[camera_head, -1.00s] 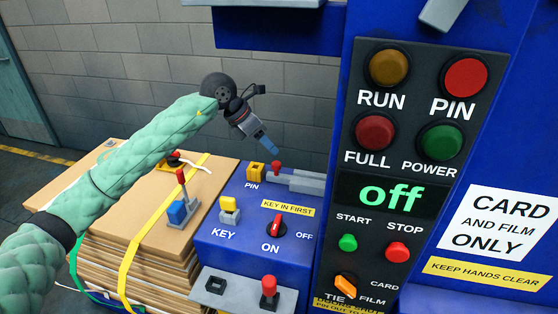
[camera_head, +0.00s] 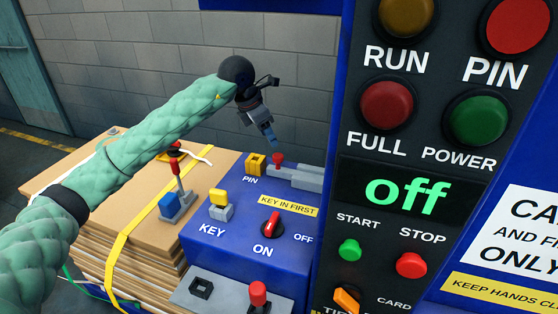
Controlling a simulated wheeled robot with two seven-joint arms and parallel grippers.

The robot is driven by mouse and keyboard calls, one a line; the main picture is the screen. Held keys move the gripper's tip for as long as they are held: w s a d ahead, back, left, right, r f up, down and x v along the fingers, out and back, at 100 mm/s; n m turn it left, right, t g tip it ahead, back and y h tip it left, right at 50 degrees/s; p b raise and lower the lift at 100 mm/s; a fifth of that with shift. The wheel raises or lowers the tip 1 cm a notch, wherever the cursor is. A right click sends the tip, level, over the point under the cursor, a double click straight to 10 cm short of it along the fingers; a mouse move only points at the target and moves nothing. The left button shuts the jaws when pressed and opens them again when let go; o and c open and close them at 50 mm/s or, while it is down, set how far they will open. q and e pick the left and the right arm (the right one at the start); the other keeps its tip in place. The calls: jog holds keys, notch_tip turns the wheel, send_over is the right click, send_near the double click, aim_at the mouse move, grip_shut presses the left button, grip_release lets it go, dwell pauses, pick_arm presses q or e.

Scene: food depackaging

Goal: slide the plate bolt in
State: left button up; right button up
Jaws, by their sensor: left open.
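The plate bolt looks to be the grey sliding bar with a red knob (camera_head: 277,159), on top of the blue machine box, right of the yellow PIN block (camera_head: 256,164). Its grey housing (camera_head: 300,177) runs to the right towards the control panel. My left gripper (camera_head: 270,138) is open, its blue fingertips pointing down just above and left of the red knob. I cannot tell whether they touch it. My right gripper does not show.
A yellow key block (camera_head: 219,199) and a red switch (camera_head: 272,225) sit on the box front. A grey ledge (camera_head: 228,292) carries another red knob (camera_head: 258,294). A cardboard stack (camera_head: 120,224) stands at left. The control panel (camera_head: 408,150) rises close at right; its display reads "off".

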aim_at(278, 155)
pick_arm(q)
jog(key=shift+p+x, duration=1.65)
jog(key=shift+x, duration=2.55)
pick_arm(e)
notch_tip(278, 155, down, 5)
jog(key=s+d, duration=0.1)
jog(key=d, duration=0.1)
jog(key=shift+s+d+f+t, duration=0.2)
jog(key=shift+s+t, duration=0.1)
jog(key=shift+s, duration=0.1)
pick_arm(q)
jog(key=shift+s+a+f, duration=0.1)
jog(key=shift+s+a, duration=0.05)
